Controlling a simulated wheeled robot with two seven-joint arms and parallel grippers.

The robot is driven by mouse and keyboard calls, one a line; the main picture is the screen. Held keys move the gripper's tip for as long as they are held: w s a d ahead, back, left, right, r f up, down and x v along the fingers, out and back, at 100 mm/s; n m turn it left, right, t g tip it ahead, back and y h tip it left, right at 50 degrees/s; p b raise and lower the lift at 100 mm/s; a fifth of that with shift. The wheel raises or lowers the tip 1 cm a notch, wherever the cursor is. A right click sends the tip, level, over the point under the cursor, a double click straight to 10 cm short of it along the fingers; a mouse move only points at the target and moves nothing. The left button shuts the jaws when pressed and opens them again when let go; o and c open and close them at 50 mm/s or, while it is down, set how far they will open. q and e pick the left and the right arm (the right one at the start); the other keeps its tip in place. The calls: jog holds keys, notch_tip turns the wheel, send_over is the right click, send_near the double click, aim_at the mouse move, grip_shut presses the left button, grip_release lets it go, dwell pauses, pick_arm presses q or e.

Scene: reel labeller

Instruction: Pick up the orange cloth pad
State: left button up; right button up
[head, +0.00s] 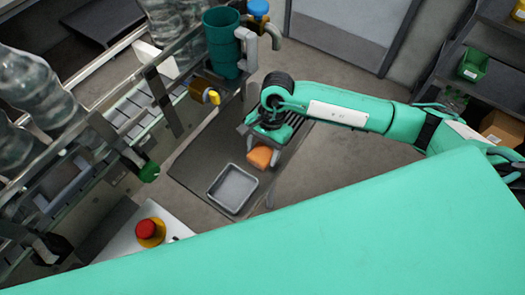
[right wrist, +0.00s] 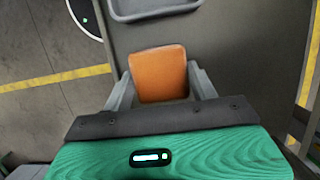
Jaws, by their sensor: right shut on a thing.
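The orange cloth pad (head: 261,157) is a small orange block-like pad below my right gripper in the head view. It also shows between the fingers in the right wrist view (right wrist: 158,72). My right gripper (head: 264,145) is shut on the pad, with one grey finger on each side of it. The pad's lower end is hidden by the gripper in the wrist view. I cannot tell whether the pad touches the dark table. My left gripper is not in view.
A grey tray (head: 232,189) lies on the dark table (head: 199,165) beside the pad. A green cup (head: 222,42) and the machine with large bottles stand to the left. A red stop button (head: 147,229) sits on a white box at lower left.

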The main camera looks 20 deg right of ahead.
notch_tip(320, 180, up, 28)
jog(key=b, duration=0.7)
jog(key=shift+f, duration=0.1)
